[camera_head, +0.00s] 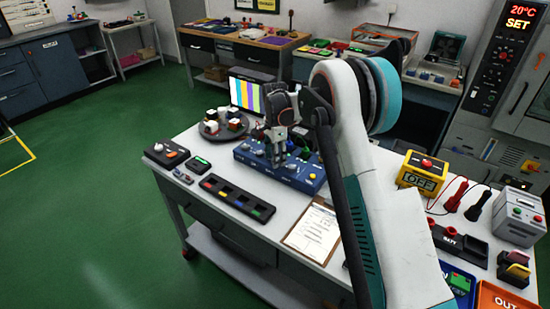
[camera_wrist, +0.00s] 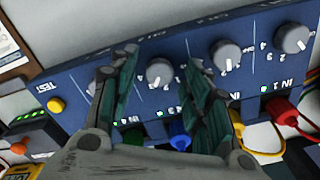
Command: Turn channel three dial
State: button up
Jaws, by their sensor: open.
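A blue panel box (camera_head: 310,186) stands on the white bench and fills the wrist view (camera_wrist: 70,75). It carries a row of round grey dials with white pointer marks. The channel three dial (camera_wrist: 159,72) lies between the two fingers of my gripper (camera_wrist: 163,62). The fingers are open, one to each side of the dial; I cannot tell whether they touch it. The channel two dial (camera_wrist: 227,54) and channel one dial (camera_wrist: 291,39) are to its right. The channel four dial is partly behind the left finger. In the head view my gripper (camera_head: 277,152) points down over the box.
Blue (camera_wrist: 180,136), yellow (camera_wrist: 245,133) and red (camera_wrist: 284,111) plugs sit along the panel's edge. A yellow button (camera_wrist: 56,104) is at its left end. A colour-bar monitor (camera_head: 250,93), a round tray (camera_head: 223,133) and a clipboard (camera_head: 313,232) stand near the box.

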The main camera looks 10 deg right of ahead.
grip_shut()
